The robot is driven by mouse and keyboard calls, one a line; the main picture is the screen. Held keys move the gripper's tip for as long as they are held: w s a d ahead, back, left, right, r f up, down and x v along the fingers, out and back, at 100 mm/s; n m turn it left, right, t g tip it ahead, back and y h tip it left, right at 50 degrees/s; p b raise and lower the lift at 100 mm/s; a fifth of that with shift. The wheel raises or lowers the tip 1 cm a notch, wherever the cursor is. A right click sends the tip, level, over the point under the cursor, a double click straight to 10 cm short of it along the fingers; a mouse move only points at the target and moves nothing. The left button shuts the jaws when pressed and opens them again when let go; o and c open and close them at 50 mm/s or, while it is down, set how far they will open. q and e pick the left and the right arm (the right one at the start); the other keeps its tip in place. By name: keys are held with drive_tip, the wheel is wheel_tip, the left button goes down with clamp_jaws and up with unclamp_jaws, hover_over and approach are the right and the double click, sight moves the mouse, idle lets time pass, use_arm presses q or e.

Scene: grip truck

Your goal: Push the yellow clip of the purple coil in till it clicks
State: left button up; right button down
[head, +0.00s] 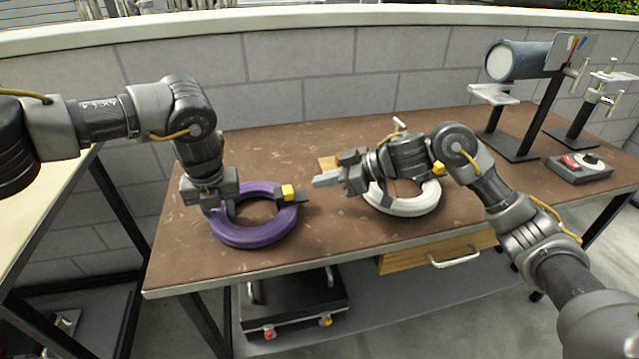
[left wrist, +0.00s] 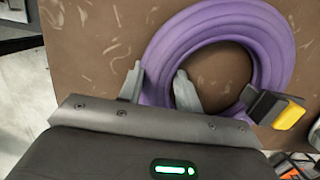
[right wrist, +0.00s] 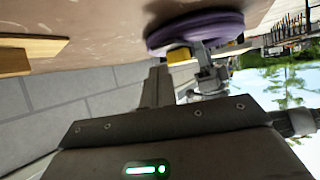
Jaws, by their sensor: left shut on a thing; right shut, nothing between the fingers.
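The purple coil (head: 255,237) lies flat on the brown table. Its yellow clip (head: 288,191) sits on a black buckle on the coil's right side; both also show in the left wrist view, with the clip (left wrist: 291,115) at the right edge. My left gripper (head: 217,208) is shut on the left side of the coil, one finger on each side of its ring (left wrist: 157,88). My right gripper (head: 318,181) is shut and empty, its tips pointing left, a short way right of the clip. In the right wrist view the clip (right wrist: 180,56) is beyond the fingertips.
A white coil (head: 408,206) with its own yellow clip (head: 437,168) lies under my right arm. A wooden block (head: 327,162) is behind my right gripper. Stands with a cylinder (head: 515,61) and a switch box (head: 580,168) occupy the right end. The table's front left is clear.

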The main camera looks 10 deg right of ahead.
drive_tip(key=shift+r, duration=0.1)
use_arm(q)
drive_tip(key=o, duration=1.2)
use_arm(e)
wheel_tip(320, 180, up, 7)
use_arm(q)
drive_tip(key=shift+o, duration=0.9)
drive_tip(key=shift+r, duration=0.15)
drive_tip(key=shift+s+r+p, duration=0.2)
drive_tip(key=shift+r+p, duration=0.8)
drive_tip(key=shift+r, duration=0.2)
drive_tip(key=shift+s+r+p, duration=0.2)
drive_tip(key=shift+r+p, duration=0.8)
drive_tip(key=shift+r, duration=0.15)
use_arm(e)
drive_tip(key=shift+r, duration=1.95)
use_arm(q)
wheel_tip(320, 180, up, 9)
drive_tip(key=p, duration=0.7)
drive_tip(key=shift+s, duration=0.35)
use_arm(e)
wheel_tip(320, 180, up, 7)
